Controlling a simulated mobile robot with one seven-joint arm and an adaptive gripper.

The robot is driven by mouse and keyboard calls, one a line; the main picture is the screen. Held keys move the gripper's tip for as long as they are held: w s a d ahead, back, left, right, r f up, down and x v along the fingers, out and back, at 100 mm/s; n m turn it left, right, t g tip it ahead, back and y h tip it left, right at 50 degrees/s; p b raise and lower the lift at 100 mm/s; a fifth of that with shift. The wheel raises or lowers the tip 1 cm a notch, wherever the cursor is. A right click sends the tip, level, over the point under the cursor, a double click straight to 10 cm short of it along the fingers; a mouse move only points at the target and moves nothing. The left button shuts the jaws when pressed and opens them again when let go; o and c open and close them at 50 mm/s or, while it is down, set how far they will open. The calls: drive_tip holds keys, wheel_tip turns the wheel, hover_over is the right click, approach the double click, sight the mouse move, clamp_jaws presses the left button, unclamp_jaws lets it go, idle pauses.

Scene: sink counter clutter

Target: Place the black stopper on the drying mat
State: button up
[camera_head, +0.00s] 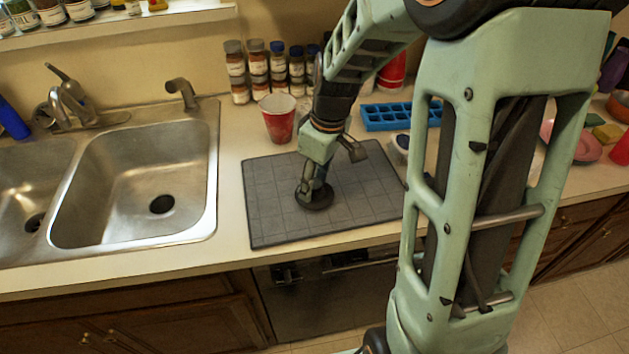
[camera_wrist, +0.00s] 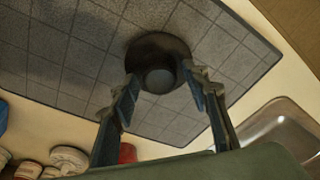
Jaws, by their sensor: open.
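The black stopper (camera_head: 314,197) is a dark round disc with a raised knob. It rests on the grey drying mat (camera_head: 270,222), near its middle. In the wrist view the stopper (camera_wrist: 155,45) lies on the mat (camera_wrist: 60,50) just ahead of my fingertips, its knob facing me. My gripper (camera_head: 318,182) is directly above the stopper, pointing down. In the wrist view my gripper's (camera_wrist: 160,82) fingers are apart, one on each side of the knob. I cannot tell whether a fingertip touches it.
A red cup (camera_head: 278,122) stands behind the mat's back left edge. Several spice jars (camera_head: 257,70) line the wall. A blue ice tray (camera_head: 395,116) lies behind the mat. The steel sink (camera_head: 150,165) is to the left. The mat's left part is bare.

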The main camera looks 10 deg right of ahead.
sight(322, 195)
wheel_tip(322, 195, up, 11)
drive_tip(key=s+d, duration=0.1)
drive_tip(key=shift+d+r, duration=0.15)
drive_tip(key=shift+r, duration=0.05)
